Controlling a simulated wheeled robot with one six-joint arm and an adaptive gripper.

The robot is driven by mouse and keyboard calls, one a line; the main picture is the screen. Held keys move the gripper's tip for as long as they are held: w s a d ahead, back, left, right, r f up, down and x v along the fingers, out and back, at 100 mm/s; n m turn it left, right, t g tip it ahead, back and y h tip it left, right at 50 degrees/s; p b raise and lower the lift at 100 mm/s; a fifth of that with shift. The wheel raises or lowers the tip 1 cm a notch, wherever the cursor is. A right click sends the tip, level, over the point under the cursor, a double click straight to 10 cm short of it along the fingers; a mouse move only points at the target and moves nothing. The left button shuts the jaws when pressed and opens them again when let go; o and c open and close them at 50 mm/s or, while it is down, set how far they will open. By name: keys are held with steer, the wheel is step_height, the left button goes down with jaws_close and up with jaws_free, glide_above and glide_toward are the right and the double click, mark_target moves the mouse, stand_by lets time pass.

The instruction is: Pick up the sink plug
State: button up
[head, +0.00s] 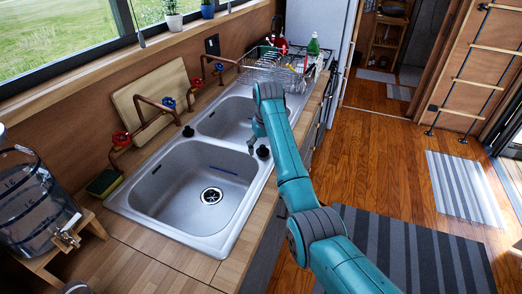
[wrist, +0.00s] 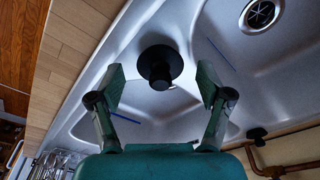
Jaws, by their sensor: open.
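A black sink plug (wrist: 160,65) with a wide round flange and a narrower knob stands on the metal sink rim. In the wrist view it shows between the two open fingers of my gripper (wrist: 162,76), a little beyond the tips, with visible gaps on both sides. In the head view this plug (head: 263,152) shows just right of my gripper (head: 254,145), on the ledge beside the divider between the basins. A second black plug (head: 188,131) sits on the far side of the sink near the taps; it also shows in the wrist view (wrist: 257,133).
The near basin (head: 182,195) has a drain (head: 211,196) and a thin blue strip. A dish rack (head: 273,70) stands beyond the sink. Copper taps (head: 150,120), a cutting board (head: 150,98) and a green sponge (head: 104,183) are along the window side.

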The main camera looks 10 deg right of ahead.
steer(key=c, duration=1)
steer(key=shift+c, duration=0.2)
